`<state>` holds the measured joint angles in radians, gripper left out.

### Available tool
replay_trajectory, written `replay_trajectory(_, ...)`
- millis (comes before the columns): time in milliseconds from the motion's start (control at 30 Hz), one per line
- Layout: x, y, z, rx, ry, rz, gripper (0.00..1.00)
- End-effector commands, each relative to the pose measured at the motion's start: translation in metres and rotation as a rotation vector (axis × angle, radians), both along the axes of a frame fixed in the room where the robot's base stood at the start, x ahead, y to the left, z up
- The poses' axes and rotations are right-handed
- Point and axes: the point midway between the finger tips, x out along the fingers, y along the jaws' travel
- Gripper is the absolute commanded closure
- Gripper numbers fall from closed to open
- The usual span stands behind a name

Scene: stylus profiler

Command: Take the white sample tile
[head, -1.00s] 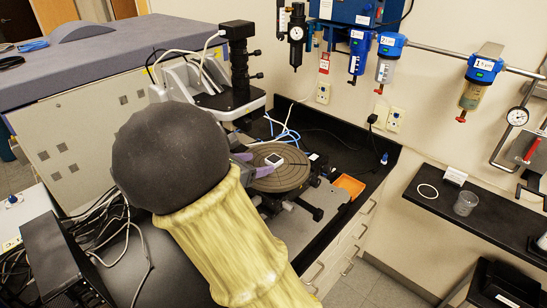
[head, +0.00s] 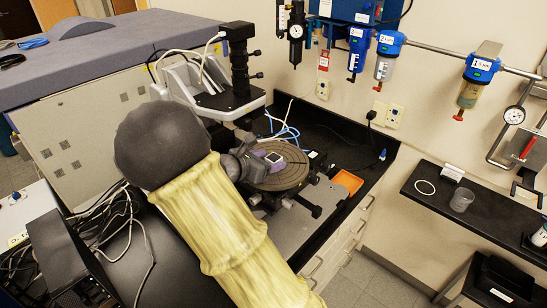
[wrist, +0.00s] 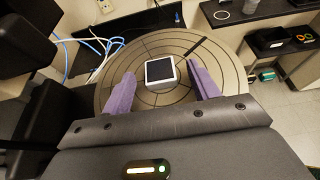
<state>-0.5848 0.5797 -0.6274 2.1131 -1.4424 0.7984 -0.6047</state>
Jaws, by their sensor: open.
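The white sample tile (wrist: 160,73), a white square with a dark square face, lies on the round grooved stage (wrist: 150,43) in the wrist view. My gripper (wrist: 161,84) is open. Its two purple fingers stand to the left and right of the tile, with a gap on each side.
The microscope-like column (head: 240,70) stands behind the stage. An orange tray (head: 347,183) is to the right of it. Blue tubing (head: 285,133) lies behind. A dark shelf (head: 470,205) with a clear cup (head: 462,200) is at the right.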

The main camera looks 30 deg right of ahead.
Motion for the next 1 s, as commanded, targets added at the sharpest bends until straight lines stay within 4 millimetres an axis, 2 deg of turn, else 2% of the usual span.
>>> replay_trajectory(400,-0.0001,0.0006,-0.0002,0.0,0.0,0.0,0.4)
replay_trajectory(467,-0.0001,0.0006,-0.0002,0.0,0.0,0.0,0.5)
replay_trajectory(600,-0.0001,0.0006,-0.0002,0.0,0.0,0.0,0.77)
replay_trajectory(667,-0.0001,0.0006,-0.0002,0.0,0.0,0.0,0.88)
replay_trajectory(1000,0.0,0.0006,0.0014,0.001,-0.002,0.0,0.88)
